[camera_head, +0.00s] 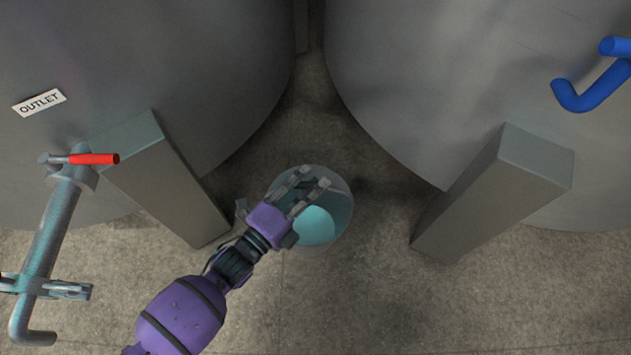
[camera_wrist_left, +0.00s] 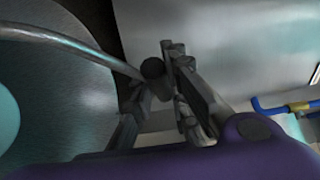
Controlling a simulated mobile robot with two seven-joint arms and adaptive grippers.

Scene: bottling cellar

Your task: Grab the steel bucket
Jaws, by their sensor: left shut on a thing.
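The steel bucket (camera_head: 318,226) stands on the floor between two large tanks in the head view, its inside looking pale teal. My left gripper (camera_head: 308,186) is over the bucket and covers part of its rim. In the left wrist view the bucket's curved wall (camera_wrist_left: 75,105) fills the left side. A thin metal handle runs from there to a dark grip (camera_wrist_left: 153,70) between the fingers of my left gripper (camera_wrist_left: 160,82). The fingers are shut on this handle. My right gripper is not in view.
Large grey tanks stand at left (camera_head: 190,60) and right (camera_head: 440,80), with thick legs (camera_head: 165,185) and (camera_head: 490,195) flanking the bucket. An outlet pipe (camera_head: 50,230) with a red-handled valve is at left. A blue pipe (camera_head: 590,88) is at upper right. The floor in front is clear.

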